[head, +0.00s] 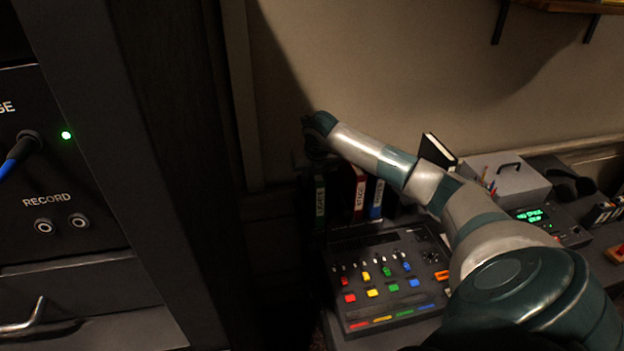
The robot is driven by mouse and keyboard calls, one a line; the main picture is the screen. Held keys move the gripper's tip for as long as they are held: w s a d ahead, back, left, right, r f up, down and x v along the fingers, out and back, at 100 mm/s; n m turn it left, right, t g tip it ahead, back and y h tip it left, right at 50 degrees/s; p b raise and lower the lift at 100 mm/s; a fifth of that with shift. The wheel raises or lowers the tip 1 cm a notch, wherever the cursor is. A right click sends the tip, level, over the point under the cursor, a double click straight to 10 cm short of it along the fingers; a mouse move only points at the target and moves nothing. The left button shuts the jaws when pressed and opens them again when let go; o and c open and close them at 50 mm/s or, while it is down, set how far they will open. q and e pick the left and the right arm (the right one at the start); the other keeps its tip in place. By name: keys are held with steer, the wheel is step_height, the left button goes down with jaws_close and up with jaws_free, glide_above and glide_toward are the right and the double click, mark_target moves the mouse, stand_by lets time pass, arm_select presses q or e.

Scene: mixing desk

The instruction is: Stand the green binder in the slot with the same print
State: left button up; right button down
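A dark binder with a green label (320,198) stands upright at the left end of a row at the back of the desk, beside the wall. The print on its label is too small to read surely. A red-label binder (360,194) and a blue-label binder (377,200) stand to its right. Slot prints cannot be made out. My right arm reaches in from the right, and my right gripper (313,155) is just above the green-label binder, dark and in shadow. Its fingers are too dim to tell whether they are open or touch the binder. My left gripper is out of view.
A mixing console (385,275) with coloured faders lies in front of the binders. A tilted black book (439,150) and a grey box with a handle (506,178) stand behind my arm. A tall equipment rack (75,200) fills the left side.

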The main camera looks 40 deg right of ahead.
steer(key=c, duration=1.4)
jaws_free()
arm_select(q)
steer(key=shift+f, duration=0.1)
arm_select(e)
steer(key=b+v, duration=0.2)
steer(key=v, duration=0.6)
steer(key=b+v, duration=0.2)
steer(key=v, duration=0.6)
steer(key=shift+s+r, duration=0.15)
steer(key=shift+r, duration=0.1)
steer(key=shift+s+a+r, duration=0.15)
steer(key=shift+s+r, duration=0.05)
steer(key=shift+r, duration=0.2)
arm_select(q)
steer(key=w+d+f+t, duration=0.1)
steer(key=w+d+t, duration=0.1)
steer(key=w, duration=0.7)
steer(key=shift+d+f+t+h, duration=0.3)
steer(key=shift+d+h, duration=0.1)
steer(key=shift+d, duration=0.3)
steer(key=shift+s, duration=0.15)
